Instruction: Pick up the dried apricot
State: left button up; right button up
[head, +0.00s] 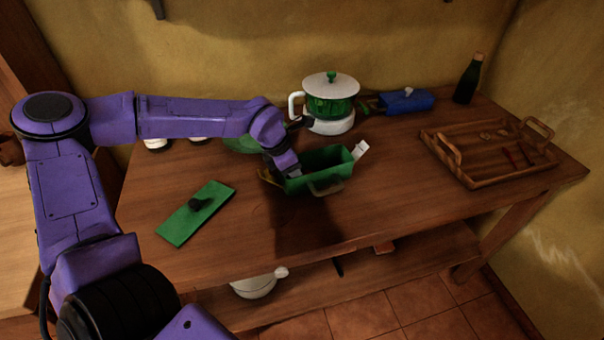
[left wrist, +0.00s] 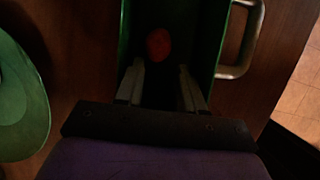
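The dried apricot (left wrist: 158,44) is a small orange-red lump inside a dark green box, seen in the left wrist view. The green box (head: 325,168) stands on the wooden table in the head view; its rim also shows in the left wrist view (left wrist: 216,40). My left gripper (left wrist: 160,78) is open, with its two fingers apart and pointing into the box. The apricot lies just beyond the fingertips, between their lines, and nothing is held. In the head view the left gripper (head: 292,172) reaches down into the box, which hides its fingertips. The right gripper is not in view.
A green lid (head: 195,212) with a black knob lies left of the box. A green dish (head: 240,144) is behind my left wrist. A green and white pot (head: 331,100), a blue box (head: 407,102), a bottle (head: 468,80) and a wooden tray (head: 490,178) stand farther back and right.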

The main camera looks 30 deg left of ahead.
pick_arm(q)
jog(key=shift+w+a+f, duration=0.3)
jog(key=shift+w+f, duration=0.05)
jog(key=shift+w, duration=0.15)
jog(key=shift+w+a+f, duration=0.25)
jog(key=shift+w+f, duration=0.1)
jog(key=shift+w, duration=0.15)
jog(key=c, duration=0.3)
jog(key=shift+s+d+r, duration=0.1)
jog(key=shift+s+r, duration=0.05)
jog(key=shift+s, duration=0.05)
jog(key=c, duration=0.4)
jog(key=shift+s+r, duration=0.2)
jog(key=shift+w, duration=0.1)
